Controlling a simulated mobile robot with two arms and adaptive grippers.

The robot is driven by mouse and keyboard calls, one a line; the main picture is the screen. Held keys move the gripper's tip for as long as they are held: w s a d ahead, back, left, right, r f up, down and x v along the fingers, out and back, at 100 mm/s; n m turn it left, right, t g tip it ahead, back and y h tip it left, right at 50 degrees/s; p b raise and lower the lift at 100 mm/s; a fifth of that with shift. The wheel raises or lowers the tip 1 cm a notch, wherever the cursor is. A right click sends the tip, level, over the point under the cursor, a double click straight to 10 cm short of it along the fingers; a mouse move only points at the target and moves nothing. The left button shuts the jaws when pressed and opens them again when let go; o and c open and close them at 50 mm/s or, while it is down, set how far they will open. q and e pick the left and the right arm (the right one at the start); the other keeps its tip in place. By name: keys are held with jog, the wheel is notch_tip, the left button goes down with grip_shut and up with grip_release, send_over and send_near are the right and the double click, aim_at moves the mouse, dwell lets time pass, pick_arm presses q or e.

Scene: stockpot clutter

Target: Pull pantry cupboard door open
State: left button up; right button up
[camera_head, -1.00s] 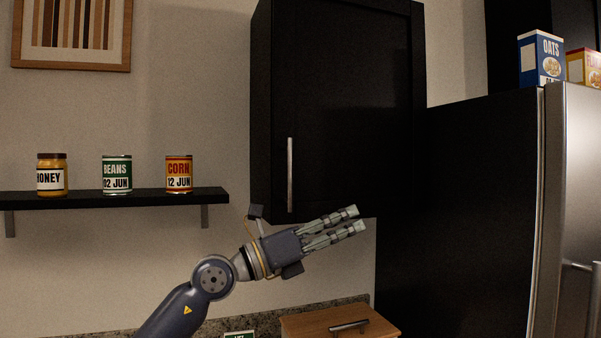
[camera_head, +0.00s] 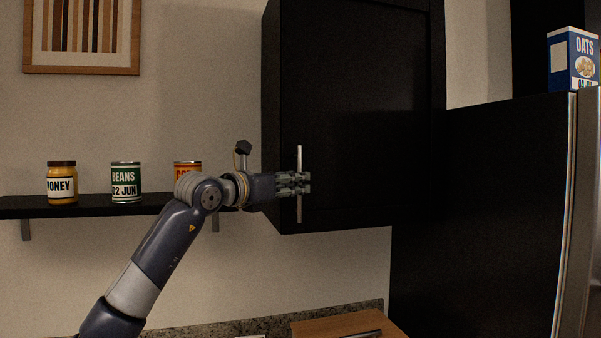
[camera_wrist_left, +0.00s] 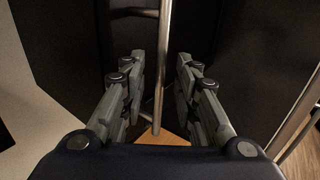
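The black pantry cupboard hangs on the wall, and its door (camera_head: 360,110) looks closed. A vertical silver bar handle (camera_head: 299,213) is at the door's lower left. My left gripper (camera_head: 305,183) is at the handle's middle, coming from the left. In the left wrist view the handle (camera_wrist_left: 163,50) runs between the two fingers of my left gripper (camera_wrist_left: 161,65), with a gap visible on each side, so the gripper is open around it. The fingers hide the handle's middle in the head view. My right gripper is not in view.
A shelf (camera_head: 90,207) at left holds a honey jar (camera_head: 62,184), a beans can (camera_head: 126,182) and a corn can (camera_head: 187,168) partly hidden by my left arm. A fridge (camera_head: 585,220) with an oats box (camera_head: 573,60) on top stands right. A wooden board (camera_head: 335,324) lies below.

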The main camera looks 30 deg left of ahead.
pick_arm(q)
jog(key=shift+w+d+p, duration=0.2)
jog(key=shift+w+p, duration=0.2)
jog(key=shift+w, duration=0.95)
grip_shut()
